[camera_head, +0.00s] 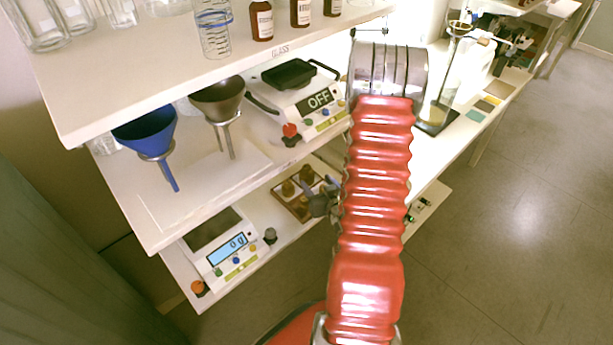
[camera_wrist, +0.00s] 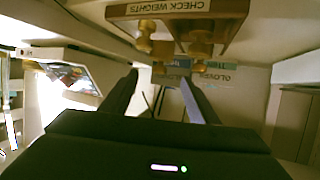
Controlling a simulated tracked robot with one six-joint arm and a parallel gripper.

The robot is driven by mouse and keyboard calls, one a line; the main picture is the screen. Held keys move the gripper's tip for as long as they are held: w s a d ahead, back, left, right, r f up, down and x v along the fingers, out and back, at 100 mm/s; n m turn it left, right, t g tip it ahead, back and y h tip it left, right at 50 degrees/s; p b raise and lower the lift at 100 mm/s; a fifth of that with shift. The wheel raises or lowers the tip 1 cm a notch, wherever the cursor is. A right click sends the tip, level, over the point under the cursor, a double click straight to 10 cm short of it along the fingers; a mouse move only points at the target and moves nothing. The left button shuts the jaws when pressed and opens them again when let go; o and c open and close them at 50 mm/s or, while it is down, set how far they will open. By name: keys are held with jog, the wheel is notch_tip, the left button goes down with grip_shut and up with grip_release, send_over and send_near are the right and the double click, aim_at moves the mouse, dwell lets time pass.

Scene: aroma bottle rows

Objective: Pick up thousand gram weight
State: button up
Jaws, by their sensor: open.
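The check-weights tray (camera_head: 287,206) stands on the lower shelf in the head view, holding several brass knobbed weights (camera_head: 307,174). In the wrist view, which looks upside down, the tray (camera_wrist: 178,9) shows its label "CHECK WEIGHTS" at the top, with brass weights (camera_wrist: 200,46) below it. I cannot read which is the thousand gram weight. My gripper (camera_wrist: 160,82) is open and empty, its two dark fingers pointing toward the weights and apart from them. In the head view my gripper (camera_head: 322,197) is beside the tray's right side, partly hidden by my red arm.
A lit scale (camera_head: 215,250) and a small dark knobbed object (camera_head: 270,235) stand left of the tray. The shelf above carries a scale reading OFF (camera_head: 305,105) and funnels (camera_head: 148,134), leaving limited height. Open floor (camera_head: 520,220) lies to the right.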

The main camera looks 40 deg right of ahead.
aim_at(308, 172)
jog(key=shift+x, duration=3.1)
jog(key=shift+d+f, duration=0.1)
jog(key=shift+x, duration=2.55)
jog(key=shift+c, duration=0.3)
grip_shut()
jog(key=shift+w, duration=0.1)
